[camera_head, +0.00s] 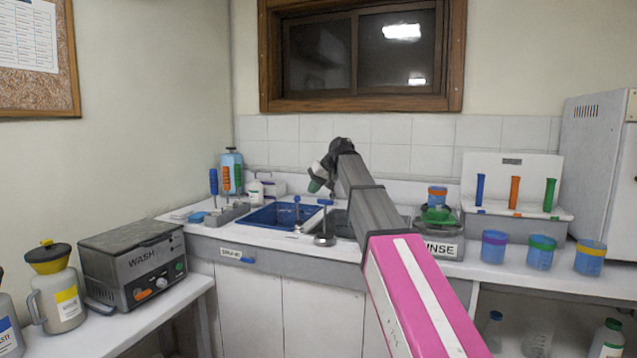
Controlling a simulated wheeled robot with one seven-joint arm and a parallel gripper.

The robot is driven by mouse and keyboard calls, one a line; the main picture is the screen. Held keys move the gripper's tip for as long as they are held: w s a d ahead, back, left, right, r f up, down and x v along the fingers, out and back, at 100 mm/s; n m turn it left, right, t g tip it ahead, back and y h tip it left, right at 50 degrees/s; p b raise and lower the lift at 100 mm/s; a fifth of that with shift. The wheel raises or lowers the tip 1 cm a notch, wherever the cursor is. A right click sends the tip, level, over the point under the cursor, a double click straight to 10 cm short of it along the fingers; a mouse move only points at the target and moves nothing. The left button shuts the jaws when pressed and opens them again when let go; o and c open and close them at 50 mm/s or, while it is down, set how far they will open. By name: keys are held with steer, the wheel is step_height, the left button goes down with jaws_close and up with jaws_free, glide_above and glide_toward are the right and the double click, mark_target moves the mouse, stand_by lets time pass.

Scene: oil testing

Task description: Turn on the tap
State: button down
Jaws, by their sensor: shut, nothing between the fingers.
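The blue sink basin (270,216) is set in the counter under the window. Two slim upright fittings with blue parts stand at its right side: one (297,212) at the basin's edge and one (325,228) with a round base just to the right. I cannot tell for certain which is the tap or its handle. My gripper (316,184) is shut and empty, above and behind these fittings and apart from them in the picture. It is small and partly dark, and my pink-and-grey arm hides the counter to its right.
A rack of coloured-handled tools (228,212) stands left of the basin. The wash machine (135,262) is on the left bench. The tiled wall (290,128) is behind.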

mark_target(298, 210)
steer(key=x, duration=0.4)
steer(key=shift+a+f, duration=0.1)
steer(key=s+t, duration=0.1)
steer(key=s+a, duration=0.1)
steer(key=s+n+t, duration=0.1)
steer(key=shift+s+a+f+t+h, duration=0.15)
steer(key=shift+s+f+t+h, duration=0.15)
steer(key=shift+s+f+h, duration=0.1)
stand_by(0.3)
steer(key=shift+s+a, duration=0.3)
steer(key=shift+s, duration=0.4)
